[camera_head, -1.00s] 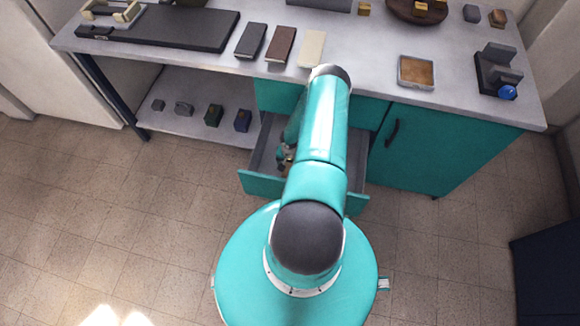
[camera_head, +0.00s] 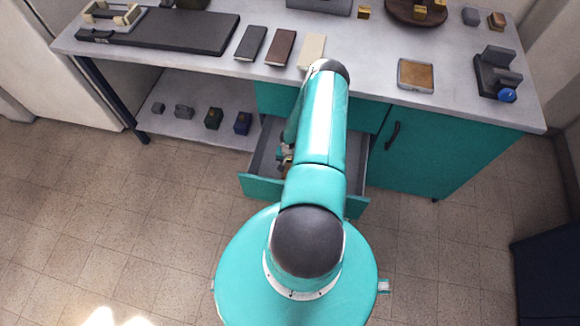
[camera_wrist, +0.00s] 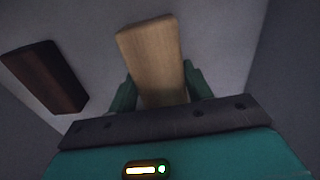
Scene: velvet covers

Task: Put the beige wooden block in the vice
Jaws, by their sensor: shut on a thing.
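The beige wooden block (camera_wrist: 152,52) is in the wrist view, between the two green fingers of my gripper (camera_wrist: 160,88). My gripper is shut on it, inside the open drawer (camera_head: 258,185) of the teal cabinet. In the head view my arm hides the block and most of the drawer's inside. The vice (camera_head: 494,75), dark grey with a blue knob, stands on the right end of the bench top, well away from my gripper.
A dark brown block (camera_wrist: 47,76) lies in the drawer left of the beige one. On the bench top (camera_head: 370,90) are a framed tan square (camera_head: 415,75), several book-like slabs and a dark board (camera_head: 165,30). Small blocks stand on the lower shelf (camera_head: 190,125).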

